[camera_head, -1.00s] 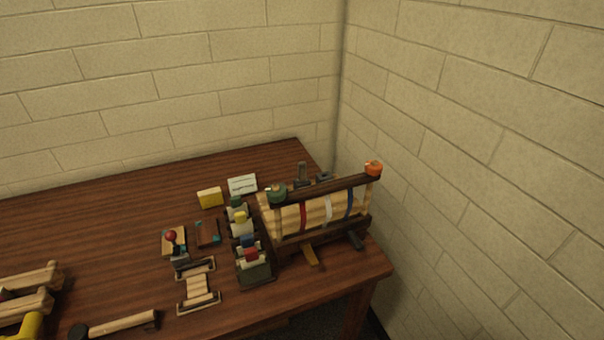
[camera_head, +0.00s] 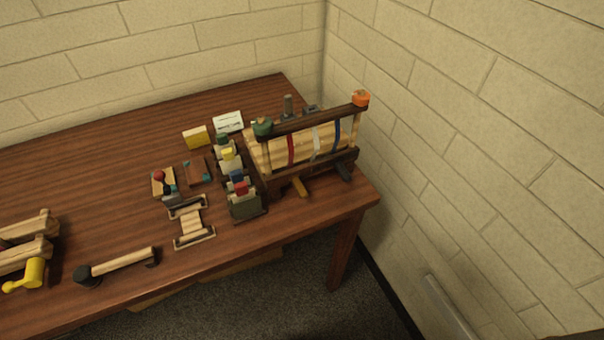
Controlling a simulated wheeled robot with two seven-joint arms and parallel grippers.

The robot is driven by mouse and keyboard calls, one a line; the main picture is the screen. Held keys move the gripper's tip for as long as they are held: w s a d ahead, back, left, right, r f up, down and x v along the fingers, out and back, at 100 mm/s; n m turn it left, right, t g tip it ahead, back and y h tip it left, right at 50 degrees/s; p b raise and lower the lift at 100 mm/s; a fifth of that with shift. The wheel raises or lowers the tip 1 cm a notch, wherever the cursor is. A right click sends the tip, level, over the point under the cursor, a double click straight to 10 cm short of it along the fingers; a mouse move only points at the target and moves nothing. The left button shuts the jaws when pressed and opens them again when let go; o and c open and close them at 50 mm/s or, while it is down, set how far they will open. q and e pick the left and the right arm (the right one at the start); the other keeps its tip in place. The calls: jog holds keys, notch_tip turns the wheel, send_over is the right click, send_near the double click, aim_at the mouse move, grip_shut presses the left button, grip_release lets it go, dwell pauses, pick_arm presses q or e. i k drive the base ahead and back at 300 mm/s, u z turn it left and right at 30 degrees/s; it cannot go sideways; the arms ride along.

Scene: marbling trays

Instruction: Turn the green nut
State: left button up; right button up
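The green nut (camera_head: 263,127) sits on top of the left end of a wooden press-like frame (camera_head: 306,122) near the right end of the table. An orange nut (camera_head: 361,98) sits on top of the frame's right end. Between the frame's bars is a pale wooden bundle crossed by red, white and blue bands (camera_head: 315,141). Neither of my grippers is in view.
The brown table (camera_head: 108,207) stands against the walls. A rack of coloured spools (camera_head: 245,205), a yellow block (camera_head: 196,138), a white card (camera_head: 228,122), a small wooden frame (camera_head: 191,222) and a mallet-like tool (camera_head: 120,263) lie left of the press. Bare floor (camera_head: 290,290) shows in front.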

aim_at(260, 130)
jog(key=u, duration=1.25)
jog(key=k, duration=0.85)
jog(key=z, duration=1.75)
